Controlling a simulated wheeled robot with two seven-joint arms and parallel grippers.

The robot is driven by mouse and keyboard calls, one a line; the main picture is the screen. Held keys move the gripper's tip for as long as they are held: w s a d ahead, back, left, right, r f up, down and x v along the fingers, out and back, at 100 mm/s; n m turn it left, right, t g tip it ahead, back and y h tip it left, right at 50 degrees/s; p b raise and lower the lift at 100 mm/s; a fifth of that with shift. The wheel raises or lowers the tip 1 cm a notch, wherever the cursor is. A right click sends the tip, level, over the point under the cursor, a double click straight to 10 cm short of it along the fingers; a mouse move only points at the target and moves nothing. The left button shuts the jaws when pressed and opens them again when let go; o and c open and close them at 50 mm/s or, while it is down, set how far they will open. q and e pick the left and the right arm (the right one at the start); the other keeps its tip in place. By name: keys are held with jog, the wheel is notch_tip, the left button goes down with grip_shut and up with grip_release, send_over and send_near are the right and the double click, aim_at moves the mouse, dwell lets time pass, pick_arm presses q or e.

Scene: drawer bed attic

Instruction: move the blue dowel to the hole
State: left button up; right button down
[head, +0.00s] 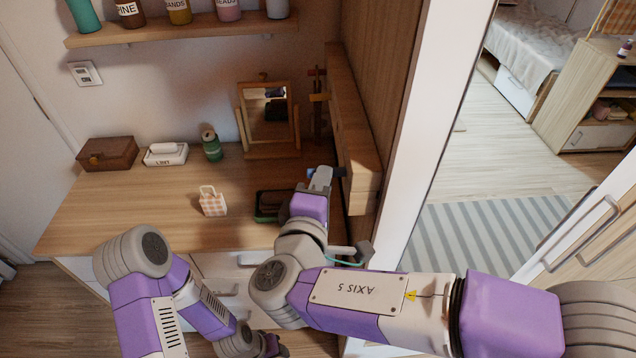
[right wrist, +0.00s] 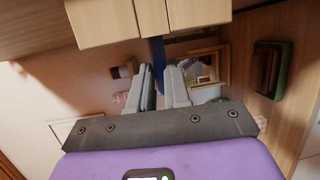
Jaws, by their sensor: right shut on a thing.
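The blue dowel (right wrist: 157,77) shows in the right wrist view as a blue piece between the fingers of my right gripper (right wrist: 160,84). The gripper is shut on it. In the head view my right gripper (head: 320,178) is above the right end of the desk, close to the wooden beam (head: 353,135); only a small blue bit shows beside it. In the right wrist view the dowel's upper end is near the pale wooden beam (right wrist: 150,20); I cannot tell whether they touch. I cannot make out the hole. My left gripper (head: 270,346) is low at the bottom edge, its jaws unclear.
A dark green tray (head: 262,212) lies below my right gripper. A mirror (head: 268,115) stands behind it. A checked bag (head: 212,202), green bottle (head: 211,145), lint box (head: 165,154) and brown box (head: 107,153) stand on the desk (head: 140,215). Its left front is clear.

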jog(key=shift+d, duration=0.85)
jog(key=c, duration=1)
grip_release()
jog(key=v, duration=0.7)
jog(key=shift+s+a, duration=0.1)
jog(key=shift+s, duration=0.25)
